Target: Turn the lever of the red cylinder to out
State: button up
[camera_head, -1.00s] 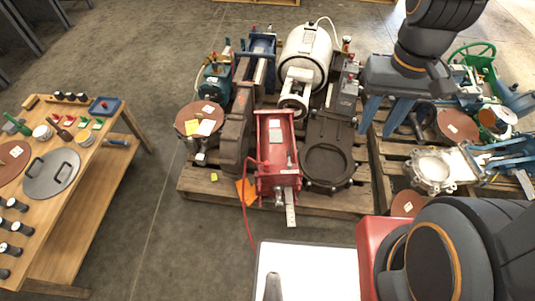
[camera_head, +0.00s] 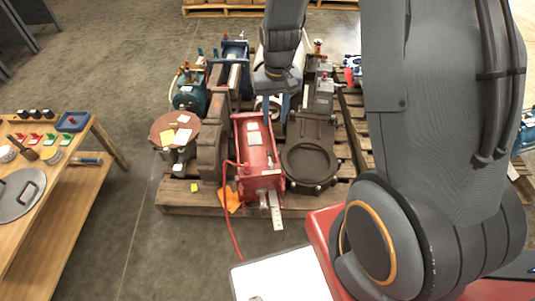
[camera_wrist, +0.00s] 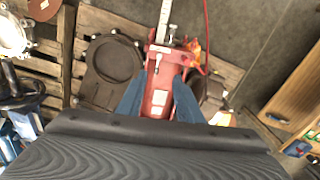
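The red cylinder (camera_head: 258,150) lies on the left wooden pallet, with a pale label on top and a ruler-like silver strip (camera_head: 275,210) at its near end. In the wrist view the red cylinder (camera_wrist: 160,97) lies between my fingers, with its silver strip (camera_wrist: 165,18) pointing away. A small pale handle-like part (camera_wrist: 160,49) crosses its end; I cannot tell whether it is the lever, or its setting. My gripper (camera_wrist: 160,78) is open, its blue fingers apart on either side of the cylinder's image. In the head view my wrist hangs above the cylinder's far end; contact cannot be told.
A dark ring-shaped valve (camera_head: 310,160) lies right of the cylinder, and a brown casting (camera_head: 212,145) stands close on its left. A red hose (camera_head: 232,232) trails onto the floor. A wooden workbench (camera_head: 95,185) stands at left, with clear floor between.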

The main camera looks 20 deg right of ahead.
jog(key=b, duration=0.4)
send_over(269, 153)
jog(key=shift+m, duration=0.3)
notch_tip(269, 153, down, 18)
jog(key=shift+f, duration=0.2)
jog(key=shift+w+f, duration=0.1)
jog(key=shift+f, duration=3.8)
grip_shut()
